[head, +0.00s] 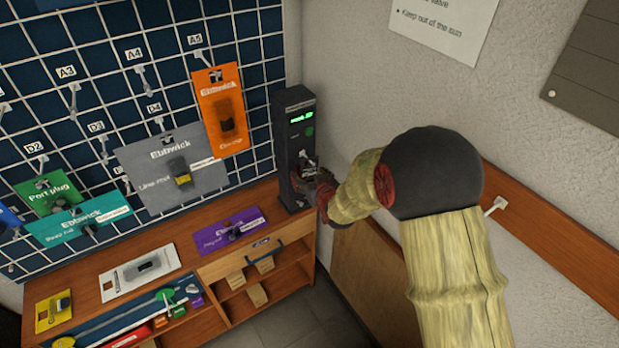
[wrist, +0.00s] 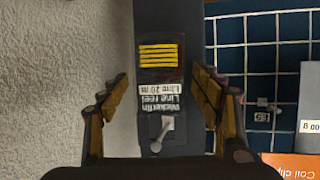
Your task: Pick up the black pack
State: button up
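The black pack (wrist: 146,66) shows in the wrist view. It has yellow stripes and upside-down white print reading "Line reel", "Line 20 m". It is in front of a dark grey upright unit (wrist: 170,15), with a pale peg or hook at its lower part. My gripper (wrist: 160,82) is open, its two fingers apart on either side of the pack, with a visible gap to the left finger. Whether either finger touches it is unclear. In the head view my gripper (head: 314,183) is at the front of the dark unit (head: 291,150) and mostly hides the pack.
A wire grid panel (head: 90,100) with hooks and hanging cards is left of the unit. A wooden counter (head: 190,250) below carries a purple card (head: 229,231) and other packs. A wall is close on the right.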

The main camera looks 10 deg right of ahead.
jog(key=c, duration=1.3)
jog(key=shift+w, duration=0.1)
